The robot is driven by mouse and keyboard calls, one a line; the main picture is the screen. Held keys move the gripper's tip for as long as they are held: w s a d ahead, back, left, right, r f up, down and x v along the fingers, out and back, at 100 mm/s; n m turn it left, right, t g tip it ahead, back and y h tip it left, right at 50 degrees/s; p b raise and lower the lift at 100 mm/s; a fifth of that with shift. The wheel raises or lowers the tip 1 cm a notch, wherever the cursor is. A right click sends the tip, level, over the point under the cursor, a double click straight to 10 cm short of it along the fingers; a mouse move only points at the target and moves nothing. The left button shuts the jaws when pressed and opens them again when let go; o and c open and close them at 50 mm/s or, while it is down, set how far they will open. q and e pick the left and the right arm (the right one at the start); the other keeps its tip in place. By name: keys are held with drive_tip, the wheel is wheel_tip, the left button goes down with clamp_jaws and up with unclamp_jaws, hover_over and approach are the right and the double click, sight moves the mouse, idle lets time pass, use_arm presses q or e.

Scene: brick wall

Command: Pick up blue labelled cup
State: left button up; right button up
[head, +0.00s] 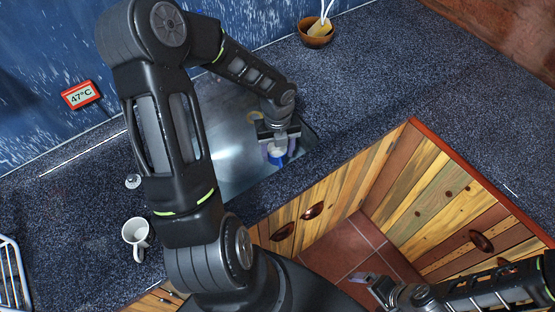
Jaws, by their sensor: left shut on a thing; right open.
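The blue labelled cup (277,156) is white with a blue band and sits at the right part of the metal sink. My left gripper (279,148) reaches down over it and is shut on it, with fingers on either side. The gripper hides the cup's upper part, and I cannot tell whether its base touches the sink. My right gripper (370,280) is open and empty, low in front of the counter above the tiled floor.
The metal sink (235,135) is partly hidden by my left arm. A white mug (136,232) stands on the counter at left. A wire rack (12,272) is at far left. A wooden bowl (316,38) and a red-framed 47°C display (80,95) are farther back. The right counter is clear.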

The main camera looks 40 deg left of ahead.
use_arm(q)
wheel_tip(320, 180, up, 8)
idle(0.8)
drive_tip(key=shift+r+p, duration=0.15)
drive_tip(key=shift+p, duration=0.15)
